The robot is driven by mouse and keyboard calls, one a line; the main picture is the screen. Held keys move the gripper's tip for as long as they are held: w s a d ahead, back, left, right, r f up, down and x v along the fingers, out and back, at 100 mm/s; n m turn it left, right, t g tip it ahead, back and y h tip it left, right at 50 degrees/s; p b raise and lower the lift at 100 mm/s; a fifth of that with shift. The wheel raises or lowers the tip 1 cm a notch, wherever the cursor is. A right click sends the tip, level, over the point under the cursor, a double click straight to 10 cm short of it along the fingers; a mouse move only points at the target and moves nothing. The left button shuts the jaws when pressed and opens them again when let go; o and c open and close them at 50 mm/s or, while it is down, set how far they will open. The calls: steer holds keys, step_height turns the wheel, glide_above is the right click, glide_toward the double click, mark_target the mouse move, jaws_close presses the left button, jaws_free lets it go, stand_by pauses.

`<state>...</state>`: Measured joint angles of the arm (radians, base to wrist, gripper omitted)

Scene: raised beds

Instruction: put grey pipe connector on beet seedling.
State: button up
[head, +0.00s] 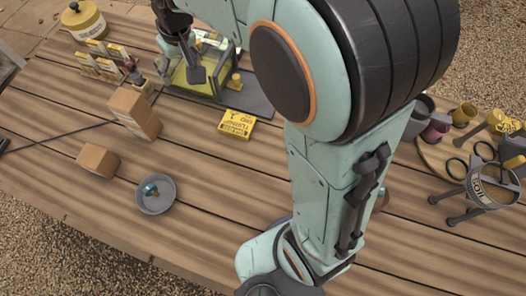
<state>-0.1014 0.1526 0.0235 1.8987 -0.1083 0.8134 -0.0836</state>
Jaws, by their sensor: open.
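My gripper (182,62) is at the upper left of the head view, pointing down over a yellow-green tray with a clear frame (205,72). Its dark fingers are apart, and I see nothing held between them. I cannot make out a grey pipe connector for certain; the area under the fingers is partly hidden by the gripper. I cannot pick out a beet seedling either; my arm covers much of the middle and right of the table.
A grey dish (155,208) holds a small teal and yellow item. Cardboard-coloured blocks (97,160) stand at left, a yellow box (237,124) near the middle. A round wooden board (436,160) with small pots and a ring stand (492,187) are at right.

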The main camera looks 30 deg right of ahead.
steer(key=s+d+m+g, duration=0.1)
steer(key=s+d, duration=0.1)
steer(key=s, duration=1)
steer(key=s+d+f+m+g, duration=0.1)
steer(key=s+d+g, duration=0.1)
steer(key=s, duration=1)
steer(key=shift+s+d+f, duration=0.25)
steer(key=shift+s+d, duration=0.15)
steer(key=shift+d, duration=0.15)
